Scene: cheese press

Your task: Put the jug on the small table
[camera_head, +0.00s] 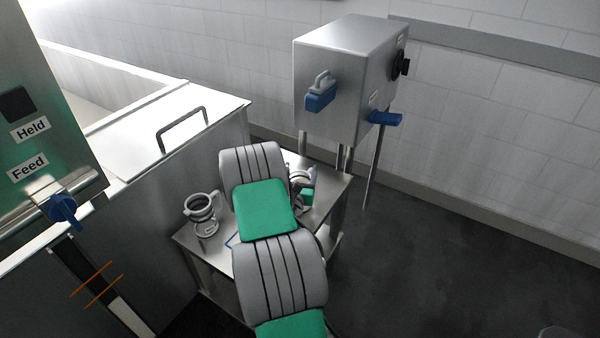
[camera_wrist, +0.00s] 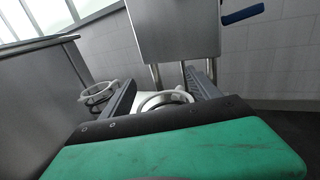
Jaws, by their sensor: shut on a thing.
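The small table (camera_head: 334,187) is a steel stand below my arm in the head view. A pale jug (camera_wrist: 165,99) shows as a white ring between my fingers in the wrist view; my gripper (camera_wrist: 162,80) is shut on it. In the head view my arm hides most of my gripper and this jug, over the right part of the table. I cannot tell whether the jug touches the top. A second grey-white ringed vessel (camera_head: 203,208) stands upright on the table's left part, apart from my gripper; it also shows at left in the wrist view (camera_wrist: 97,94).
A steel box (camera_head: 340,75) with blue handles stands on legs behind the table, with a rod (camera_head: 374,165) hanging at its right. A steel vat with a handled lid (camera_head: 180,125) stands at left. A control panel (camera_head: 35,130) is nearer.

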